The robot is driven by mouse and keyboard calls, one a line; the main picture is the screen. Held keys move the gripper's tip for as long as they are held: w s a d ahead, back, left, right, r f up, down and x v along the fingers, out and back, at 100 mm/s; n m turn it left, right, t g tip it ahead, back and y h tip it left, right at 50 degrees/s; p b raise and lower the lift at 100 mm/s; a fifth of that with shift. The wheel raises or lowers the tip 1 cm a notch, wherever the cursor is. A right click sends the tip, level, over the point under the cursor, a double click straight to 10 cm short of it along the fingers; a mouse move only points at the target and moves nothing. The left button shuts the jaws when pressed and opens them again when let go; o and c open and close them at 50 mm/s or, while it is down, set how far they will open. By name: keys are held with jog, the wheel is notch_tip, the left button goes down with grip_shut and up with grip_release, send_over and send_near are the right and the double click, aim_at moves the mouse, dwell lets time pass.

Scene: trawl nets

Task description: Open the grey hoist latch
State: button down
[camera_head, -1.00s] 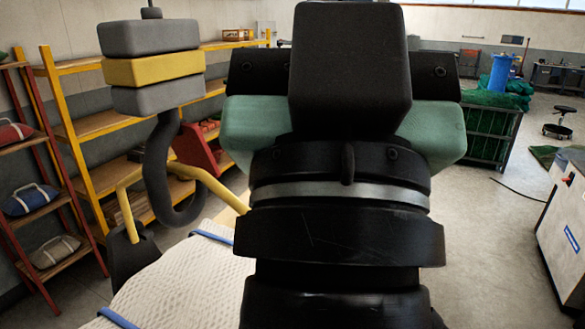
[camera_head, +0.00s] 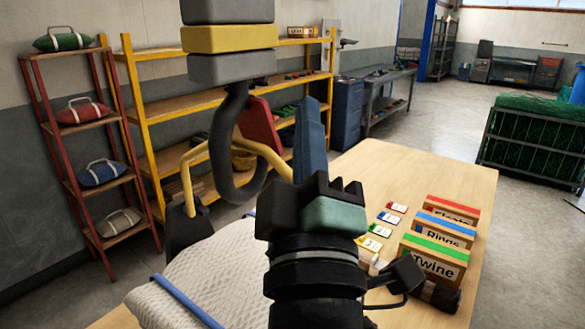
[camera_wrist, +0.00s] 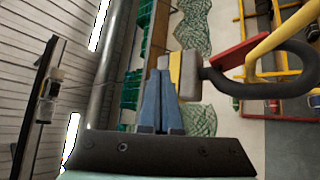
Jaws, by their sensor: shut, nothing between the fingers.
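The hoist block (camera_head: 230,40), grey with a yellow middle band, hangs at the upper left in the head view. Below it hangs a dark grey hook (camera_head: 222,165). A red slab (camera_head: 259,124), apparently the latch, spans the hook's throat. The wrist view also shows the hook (camera_wrist: 262,90), the red slab (camera_wrist: 240,53) and the block (camera_wrist: 183,75). My gripper (camera_head: 311,100) has blue-grey fingers, shut and empty, pointing up to the right of the slab. In the wrist view the fingers (camera_wrist: 161,72) overlap the block's edge. I see no clear contact.
Yellow sling arms (camera_head: 265,152) pass through the hook over a pale net bundle (camera_head: 225,270). A wooden table (camera_head: 420,185) carries labelled boxes (camera_head: 432,258) and small cards (camera_head: 388,217) at right. Yellow shelving (camera_head: 165,110) and a red rack (camera_head: 70,165) stand behind.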

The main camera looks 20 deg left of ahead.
jog(key=a+f+n+g+y, duration=0.1)
jog(key=a+f+n, duration=0.1)
jog(key=f, duration=0.3)
jog(key=w+a+f+n+g+b, duration=0.1)
jog(key=a+f+n, duration=0.2)
jog(key=f+n, duration=0.2)
jog(key=a+f+n+g+y+b, duration=0.1)
jog(key=a+f+n+g, duration=0.1)
jog(key=f, duration=0.3)
jog(key=shift+w+a+f+n+y, duration=0.25)
jog(key=shift+a+f+n+y, duration=0.1)
jog(key=shift+n, duration=0.45)
jog(key=shift+w+r, duration=0.1)
jog(key=p, duration=0.8)
send_near(265, 164)
jog(key=w+a+r, duration=0.4)
jog(key=shift+w+d+r+p, duration=0.35)
jog(key=shift+w+d+p, duration=0.1)
jog(key=shift+w, duration=0.25)
jog(key=shift+f+b, duration=0.25)
jog(key=shift+b, duration=0.6)
